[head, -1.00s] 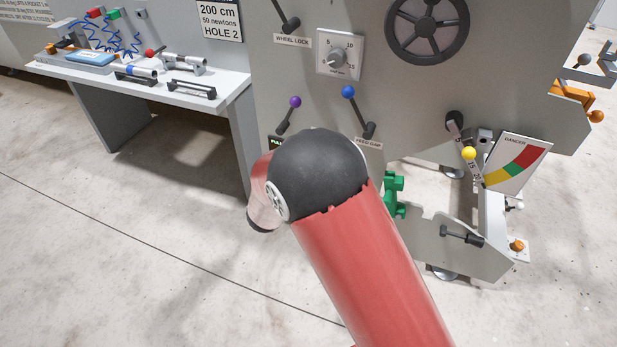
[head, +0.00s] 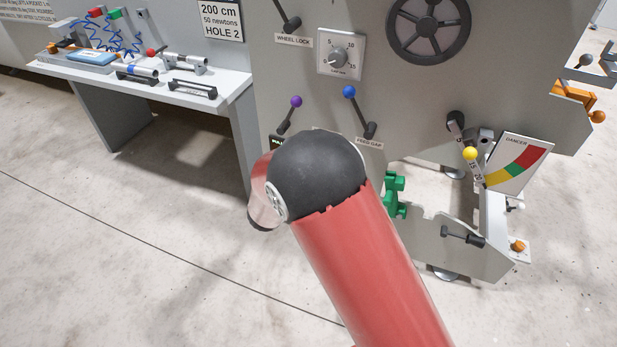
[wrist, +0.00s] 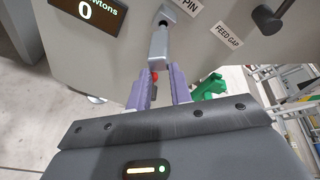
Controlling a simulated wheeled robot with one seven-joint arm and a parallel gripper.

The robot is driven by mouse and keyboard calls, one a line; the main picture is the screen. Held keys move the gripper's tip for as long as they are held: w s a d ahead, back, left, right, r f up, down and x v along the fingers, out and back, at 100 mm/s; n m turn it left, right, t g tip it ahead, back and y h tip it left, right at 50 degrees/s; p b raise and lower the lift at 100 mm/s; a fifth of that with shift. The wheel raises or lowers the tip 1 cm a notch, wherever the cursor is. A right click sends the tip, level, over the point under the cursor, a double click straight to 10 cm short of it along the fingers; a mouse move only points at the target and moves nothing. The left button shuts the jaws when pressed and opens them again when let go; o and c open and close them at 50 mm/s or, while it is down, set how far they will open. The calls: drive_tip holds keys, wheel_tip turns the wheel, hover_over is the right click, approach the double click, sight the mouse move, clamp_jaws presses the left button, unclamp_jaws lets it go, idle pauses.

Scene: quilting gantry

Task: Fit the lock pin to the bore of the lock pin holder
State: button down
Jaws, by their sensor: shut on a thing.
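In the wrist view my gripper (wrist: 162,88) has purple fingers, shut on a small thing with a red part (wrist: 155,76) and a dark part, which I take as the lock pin. Most of it is hidden between the fingers. A grey metal block (wrist: 158,44) on the panel, beside a label ending in PIN (wrist: 189,5), looks like the lock pin holder. It is just beyond the fingertips. I cannot tell whether the pin touches it or is in its bore; no bore shows. In the head view my arm hides the gripper, pin and holder.
The grey machine panel (head: 340,100) is close, with a purple-knobbed lever (head: 296,101), a blue-knobbed lever (head: 349,92) and a handwheel (head: 428,27). A green part (head: 395,190) stands right of my arm. A workbench (head: 215,95) is at the left; open floor lies before it.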

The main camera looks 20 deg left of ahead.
drive_tip(key=shift+w+d, duration=0.15)
drive_tip(key=shift+w, duration=1.4)
drive_tip(key=c, duration=1.2)
unclamp_jaws()
drive_tip(key=v, duration=0.8)
drive_tip(key=shift+w, duration=0.1)
